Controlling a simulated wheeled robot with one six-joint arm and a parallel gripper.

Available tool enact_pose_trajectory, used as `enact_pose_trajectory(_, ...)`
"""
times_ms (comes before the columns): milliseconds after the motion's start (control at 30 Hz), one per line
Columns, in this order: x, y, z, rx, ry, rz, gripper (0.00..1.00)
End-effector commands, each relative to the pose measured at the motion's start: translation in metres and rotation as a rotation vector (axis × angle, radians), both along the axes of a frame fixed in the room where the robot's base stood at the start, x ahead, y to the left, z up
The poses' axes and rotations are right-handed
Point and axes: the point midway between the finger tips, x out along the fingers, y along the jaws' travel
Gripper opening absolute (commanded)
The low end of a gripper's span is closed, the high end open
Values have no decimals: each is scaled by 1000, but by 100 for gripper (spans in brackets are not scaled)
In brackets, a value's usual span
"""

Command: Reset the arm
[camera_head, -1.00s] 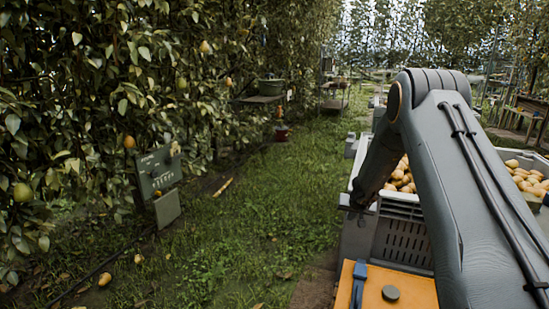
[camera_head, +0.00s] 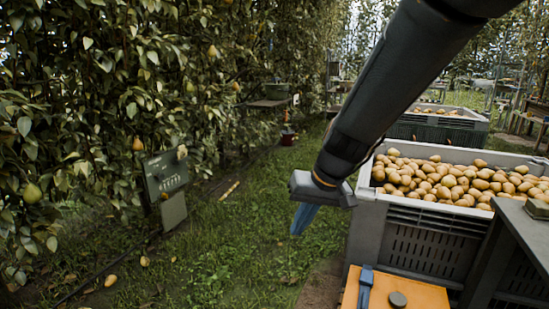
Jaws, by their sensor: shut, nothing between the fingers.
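My arm comes down from the top right of the head view. My gripper (camera_head: 303,220) hangs at its end with blue fingers pointing down over the grass. The fingers look closed together and hold nothing. It is left of the grey crate (camera_head: 425,212) and apart from it. The crate is full of yellow-brown pears (camera_head: 440,180).
A leafy pear hedge with hanging pears (camera_head: 32,193) runs along the left. A dark sign (camera_head: 166,175) stands at its foot. Fallen pears (camera_head: 110,281) lie on the ground. Another crate (camera_head: 440,127) stands behind the full one. The grass lane (camera_head: 255,190) is open.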

Motion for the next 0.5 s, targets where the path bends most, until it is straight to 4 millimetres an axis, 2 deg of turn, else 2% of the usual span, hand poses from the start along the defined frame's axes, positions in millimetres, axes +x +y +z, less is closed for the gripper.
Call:
enact_pose_trajectory(33, -23, 3, 6, -12, 19, 20, 0)
enact_pose_trajectory(200, -99, 0, 13, -77, 104, 67, 0)
enact_pose_trajectory(300, -136, -7, 14, -120, 144, 83, 0)
enact_pose_trajectory(500, -188, -23, 13, -194, 195, 100, 0)
